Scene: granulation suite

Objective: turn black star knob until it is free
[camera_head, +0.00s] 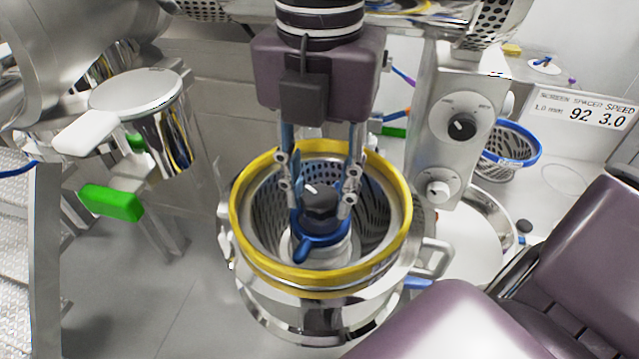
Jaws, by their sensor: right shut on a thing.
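The black star knob (320,207) sits in the middle of a perforated metal screen basket with a yellow rim (405,236). A white mark shows on top of the knob. A blue bladed part (312,243) lies directly under it, on a pale hub. My right gripper (319,198) points down into the basket from above, with its fingers on both sides of the knob, shut on it. The fingers partly cover the basket's inner wall. My left gripper is not in view.
A grey control post with black (462,127) and white (438,190) dials stands close right of the basket. A blue-rimmed basket (512,143) and a display panel (585,112) are farther right. A green-handled part (111,203) and large steel vessel (60,60) are left.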

